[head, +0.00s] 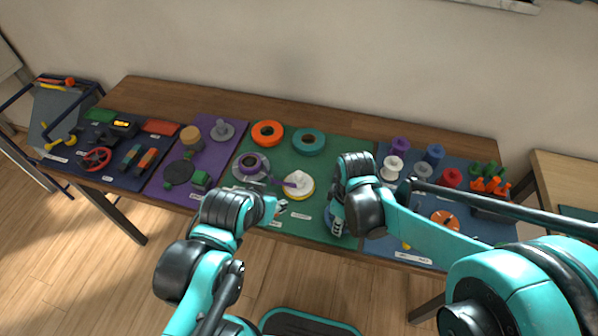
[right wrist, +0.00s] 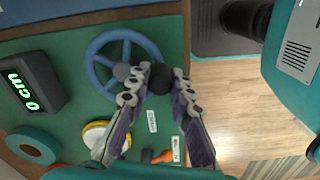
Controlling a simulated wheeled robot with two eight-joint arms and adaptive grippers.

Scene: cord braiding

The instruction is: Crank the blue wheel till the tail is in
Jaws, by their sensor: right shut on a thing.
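The blue wheel (right wrist: 97,52) lies on the green mat near the table's front edge, spoked, with a grey hub. Only a small blue part of it shows in the head view, under my right gripper (head: 338,212). In the right wrist view my right gripper (right wrist: 160,78) is shut on a dark knob at the wheel's rim. A black display (right wrist: 35,85) reads "0 cm" in green. A white disc with a yellow rim (head: 298,186) sits left of my right gripper. My left gripper (head: 277,206) hangs near the mat's front edge; its finger gap is unclear. I cannot make out a cord tail.
An orange ring (head: 267,133) and a teal ring (head: 309,141) lie at the mat's back. Several spools, including a red one (head: 451,178), stand on the blue mat at right, partly under my right arm.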

